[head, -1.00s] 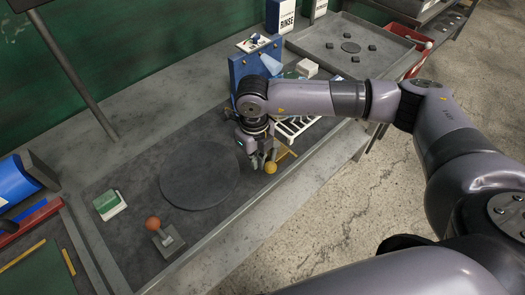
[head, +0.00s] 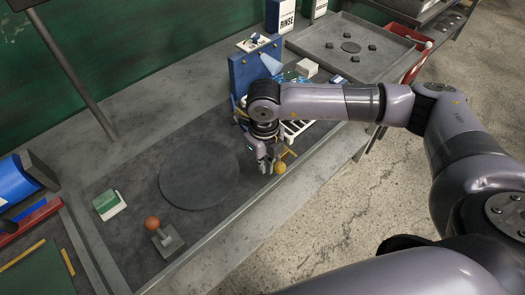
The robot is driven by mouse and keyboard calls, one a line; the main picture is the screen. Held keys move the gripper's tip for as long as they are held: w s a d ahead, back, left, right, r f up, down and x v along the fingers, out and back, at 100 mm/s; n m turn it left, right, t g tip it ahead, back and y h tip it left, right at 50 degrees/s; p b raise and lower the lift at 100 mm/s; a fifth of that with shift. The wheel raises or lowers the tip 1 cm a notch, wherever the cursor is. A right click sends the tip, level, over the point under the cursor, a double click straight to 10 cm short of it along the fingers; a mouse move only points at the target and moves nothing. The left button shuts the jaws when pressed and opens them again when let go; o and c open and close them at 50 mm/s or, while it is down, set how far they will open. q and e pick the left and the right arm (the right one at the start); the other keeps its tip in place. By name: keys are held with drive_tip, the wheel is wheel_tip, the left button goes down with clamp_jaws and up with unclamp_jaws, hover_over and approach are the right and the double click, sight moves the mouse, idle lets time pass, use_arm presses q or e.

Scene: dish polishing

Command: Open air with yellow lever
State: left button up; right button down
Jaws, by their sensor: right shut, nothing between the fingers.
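The yellow lever ends in a yellow ball knob (head: 280,168) near the front edge of the bench, beside a yellow base piece. My right gripper (head: 269,166) points down just left of the knob, with its fingers shut and empty against or very close to it; I cannot tell whether they touch. A blue panel (head: 247,75) stands behind the gripper, partly hidden by my right arm. My left gripper is not in view.
A grey round disc (head: 199,175) lies on the dark mat left of the gripper. An orange-knobbed lever (head: 152,223) stands at the front, a green and white sponge (head: 109,204) at left. A white rack (head: 299,131) and grey tray (head: 350,62) lie right and behind.

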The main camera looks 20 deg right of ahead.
sight(282, 165)
drive_tip(key=shift+s+d, duration=0.1)
drive_tip(key=shift+d, duration=0.1)
drive_tip(key=shift+s+d, duration=0.4)
idle(0.5)
drive_tip(key=shift+s+d+b, duration=0.35)
drive_tip(key=shift+d, duration=0.25)
drive_tip(key=shift+s+d, duration=0.3)
drive_tip(key=shift+d, duration=0.4)
drive_tip(key=shift+d+b, duration=0.1)
drive_tip(key=shift+b, duration=0.2)
drive_tip(key=shift+s+d, duration=0.15)
drive_tip(key=shift+d, duration=0.45)
drive_tip(key=shift+b, duration=0.3)
